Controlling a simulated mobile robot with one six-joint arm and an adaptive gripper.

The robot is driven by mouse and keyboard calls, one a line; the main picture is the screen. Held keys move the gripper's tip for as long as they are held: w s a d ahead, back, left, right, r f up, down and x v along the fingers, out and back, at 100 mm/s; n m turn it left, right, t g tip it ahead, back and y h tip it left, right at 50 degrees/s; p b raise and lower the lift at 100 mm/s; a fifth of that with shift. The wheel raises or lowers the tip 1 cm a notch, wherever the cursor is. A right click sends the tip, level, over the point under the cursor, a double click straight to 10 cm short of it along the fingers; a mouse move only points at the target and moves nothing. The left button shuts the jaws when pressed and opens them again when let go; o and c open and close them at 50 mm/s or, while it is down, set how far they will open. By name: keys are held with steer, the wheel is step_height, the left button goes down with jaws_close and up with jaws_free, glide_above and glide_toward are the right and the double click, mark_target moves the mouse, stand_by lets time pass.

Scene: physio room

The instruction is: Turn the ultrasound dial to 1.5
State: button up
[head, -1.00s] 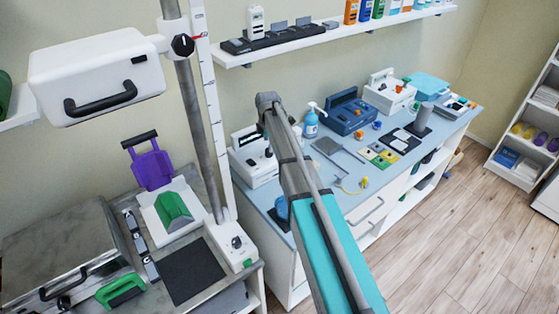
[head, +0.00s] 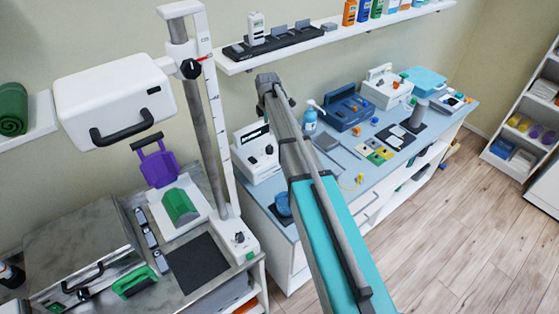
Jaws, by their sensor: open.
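Three table units stand on the blue-topped counter (head: 325,185) in the head view. A white unit (head: 262,168) with a small dark display and dark knobs is at the near left. A blue unit (head: 349,109) with an orange knob is in the middle. Another white unit (head: 385,97) with an orange knob is farther back. I cannot tell which is the ultrasound unit, and no dial scale is readable at this size. My arm reaches up across the middle of the view and covers part of the counter.
A post with a ruler (head: 213,100) and a white box (head: 115,100) with a black handle stand left of the counter. A grey worktop (head: 190,225) holds a black mat (head: 196,263) and green and purple items. A wall shelf (head: 310,45) hangs above. Wooden floor (head: 450,230) is free at right.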

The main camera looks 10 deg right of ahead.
steer(key=s+f+m+b, duration=0.2)
steer(key=s+m, duration=0.9)
steer(key=s, duration=0.7)
steer(key=shift+s+f+b, duration=0.25)
steer(key=shift+f+b, duration=0.15)
steer(key=shift+b, duration=0.25)
steer(key=shift+a, duration=0.1)
steer(key=s+f+m+b, duration=0.3)
steer(key=s+m, duration=0.5)
steer(key=s, duration=0.4)
steer(key=shift+s, duration=0.15)
